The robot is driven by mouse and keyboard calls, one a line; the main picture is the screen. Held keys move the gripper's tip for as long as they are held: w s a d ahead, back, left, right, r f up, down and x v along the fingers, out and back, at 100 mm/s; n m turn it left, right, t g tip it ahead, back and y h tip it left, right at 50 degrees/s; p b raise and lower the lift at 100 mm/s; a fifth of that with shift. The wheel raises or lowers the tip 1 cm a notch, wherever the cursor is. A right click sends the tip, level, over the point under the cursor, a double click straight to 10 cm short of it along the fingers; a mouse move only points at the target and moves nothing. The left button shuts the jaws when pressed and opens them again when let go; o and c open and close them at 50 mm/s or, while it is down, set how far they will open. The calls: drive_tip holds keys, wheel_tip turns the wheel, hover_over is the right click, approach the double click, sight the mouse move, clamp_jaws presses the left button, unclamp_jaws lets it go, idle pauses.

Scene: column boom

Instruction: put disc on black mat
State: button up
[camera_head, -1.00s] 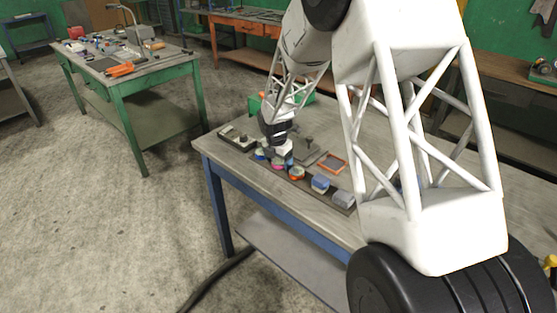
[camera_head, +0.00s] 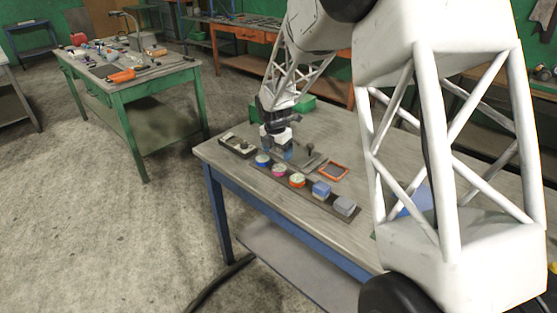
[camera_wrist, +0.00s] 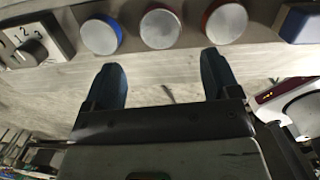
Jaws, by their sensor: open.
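I cannot tell which is the disc. A dark square with an orange rim (camera_head: 333,170) lies behind the row; I cannot tell if it is the black mat. My gripper (camera_wrist: 160,78) is open and empty, its blue fingers beside the row.
A panel with a numbered dial (camera_wrist: 28,40) stands at the row's left end. A blue block (camera_head: 321,189) and a grey block (camera_head: 344,205) are at its right end. A dark knobbed piece (camera_head: 309,155) stands behind the row. A white, purple-edged thing (camera_wrist: 290,97) is near my right finger.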

drive_tip(key=shift+s+a+r, duration=0.1)
drive_tip(key=shift+r, duration=1.05)
drive_tip(key=shift+s+a+r, duration=0.1)
drive_tip(key=shift+r, duration=1)
drive_tip(key=s+d+r+m, duration=0.5)
drive_tip(key=s+r+m, duration=0.2)
drive_tip(key=s, duration=0.4)
drive_tip(key=s+d+r+m, duration=0.5)
drive_tip(key=s+r+m, duration=0.1)
drive_tip(key=s, duration=0.5)
drive_tip(key=s+d+m, duration=0.2)
drive_tip(key=s+m, duration=0.5)
drive_tip(key=s, duration=0.6)
drive_tip(key=s+d+m+t, duration=0.1)
drive_tip(key=s+d+m, duration=0.1)
drive_tip(key=s+m, duration=0.6)
drive_tip(key=s, duration=0.5)
drive_tip(key=shift+d+r+t+y, duration=0.15)
drive_tip(key=shift+d+t+y, duration=0.15)
drive_tip(key=shift+d, duration=0.1)
